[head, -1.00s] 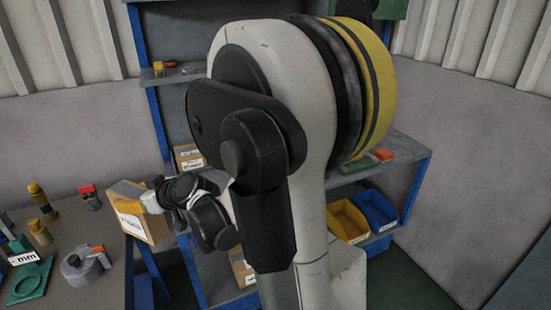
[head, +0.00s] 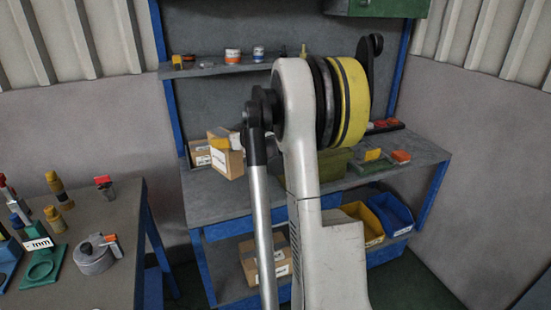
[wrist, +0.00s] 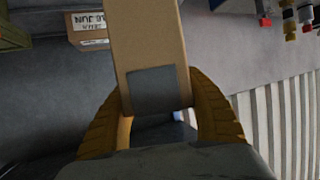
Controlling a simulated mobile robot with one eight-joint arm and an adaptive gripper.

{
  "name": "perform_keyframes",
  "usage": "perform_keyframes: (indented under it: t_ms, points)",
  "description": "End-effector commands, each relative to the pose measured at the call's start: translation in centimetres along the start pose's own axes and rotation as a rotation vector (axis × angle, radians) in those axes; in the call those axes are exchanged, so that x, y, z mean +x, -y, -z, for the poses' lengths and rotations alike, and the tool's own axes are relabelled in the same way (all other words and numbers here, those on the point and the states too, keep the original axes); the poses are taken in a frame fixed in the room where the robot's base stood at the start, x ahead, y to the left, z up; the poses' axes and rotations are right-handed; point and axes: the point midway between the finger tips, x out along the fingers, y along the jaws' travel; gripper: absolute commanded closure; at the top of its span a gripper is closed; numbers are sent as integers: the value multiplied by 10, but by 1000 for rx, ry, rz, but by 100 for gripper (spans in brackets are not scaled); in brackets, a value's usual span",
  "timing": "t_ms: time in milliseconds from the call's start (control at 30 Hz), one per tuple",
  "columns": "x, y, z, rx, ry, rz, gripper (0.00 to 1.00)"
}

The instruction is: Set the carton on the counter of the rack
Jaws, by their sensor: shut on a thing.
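The brown carton (head: 230,163) is in my gripper (head: 218,141), over the left part of the rack's grey counter (head: 222,202). In the wrist view the carton (wrist: 152,38) sits between the two yellow fingers of my gripper (wrist: 160,92), which are shut on its sides. A grey patch marks the carton's near face. The head view does not show clearly whether its bottom touches the counter or hangs just above it. My arm hides part of the carton's right side and the counter behind it.
Another carton (head: 199,153) stands close behind, at the counter's back left. A green box (head: 325,164) and an orange block (head: 401,156) are farther right. Above is a shelf (head: 210,70) with small items. The front-left counter is bare.

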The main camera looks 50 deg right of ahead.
Motion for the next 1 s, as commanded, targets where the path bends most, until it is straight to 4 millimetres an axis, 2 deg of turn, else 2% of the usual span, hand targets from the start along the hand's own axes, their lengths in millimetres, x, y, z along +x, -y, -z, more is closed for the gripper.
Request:
perform_keyframes:
  t_ms: [167,333,533,700,1000]
  points:
    - [8,0,-18,0,0,0,87]
    - [21,1,-50,0,0,0,87]
    - [28,1,-68,0,0,0,87]
    - [38,1,-91,0,0,0,87]
    - [38,1,-92,0,0,0,87]
